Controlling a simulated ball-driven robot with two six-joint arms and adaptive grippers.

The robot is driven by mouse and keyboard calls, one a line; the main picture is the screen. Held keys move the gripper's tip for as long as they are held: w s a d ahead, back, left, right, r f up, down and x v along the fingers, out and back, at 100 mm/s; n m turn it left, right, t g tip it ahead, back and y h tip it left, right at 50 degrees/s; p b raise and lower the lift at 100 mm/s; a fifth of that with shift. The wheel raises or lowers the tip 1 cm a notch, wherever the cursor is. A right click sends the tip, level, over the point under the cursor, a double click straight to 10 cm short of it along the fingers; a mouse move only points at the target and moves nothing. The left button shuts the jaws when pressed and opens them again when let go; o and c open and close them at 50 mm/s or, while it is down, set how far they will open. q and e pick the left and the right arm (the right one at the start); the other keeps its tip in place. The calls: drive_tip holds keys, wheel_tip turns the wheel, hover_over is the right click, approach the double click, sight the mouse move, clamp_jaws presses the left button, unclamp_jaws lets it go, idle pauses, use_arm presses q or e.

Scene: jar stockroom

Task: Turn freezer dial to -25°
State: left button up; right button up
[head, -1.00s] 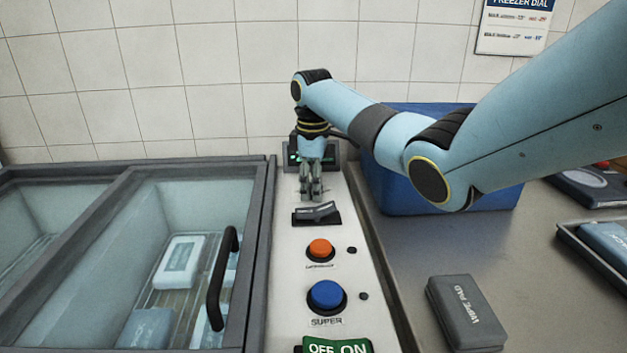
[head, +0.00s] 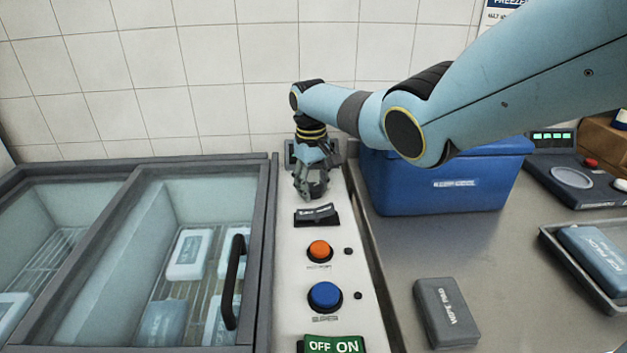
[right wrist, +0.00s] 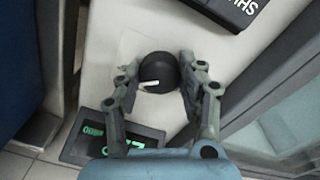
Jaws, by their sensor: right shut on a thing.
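The freezer dial (right wrist: 159,72) is a round black knob with a white pointer mark, seen in the right wrist view on the white control panel (head: 288,250). My right gripper (right wrist: 160,80) is shut on the dial, one finger on each side. In the head view my right gripper (head: 312,190) points down at the far end of the panel and hides the dial. A dark display (right wrist: 112,143) with green digits sits beside the dial; I cannot read its value for sure. My left gripper is not in view.
Near the dial are a black rocker switch (head: 317,215), an orange button (head: 319,251), a blue button (head: 325,296) and a green OFF/ON switch (head: 334,345). The glass-topped freezer (head: 150,250) lies left. A blue cool box (head: 440,185) stands close on the right, below my right arm.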

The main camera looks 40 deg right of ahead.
sight(311, 186)
drive_tip(key=shift+m, duration=0.6)
drive_tip(key=o, duration=1.2)
drive_tip(key=shift+r, duration=0.1)
drive_tip(key=r, duration=1.1)
drive_tip(key=shift+w+a+r, duration=0.1)
drive_tip(key=shift+a+r, duration=0.1)
drive_tip(key=shift+r, duration=0.2)
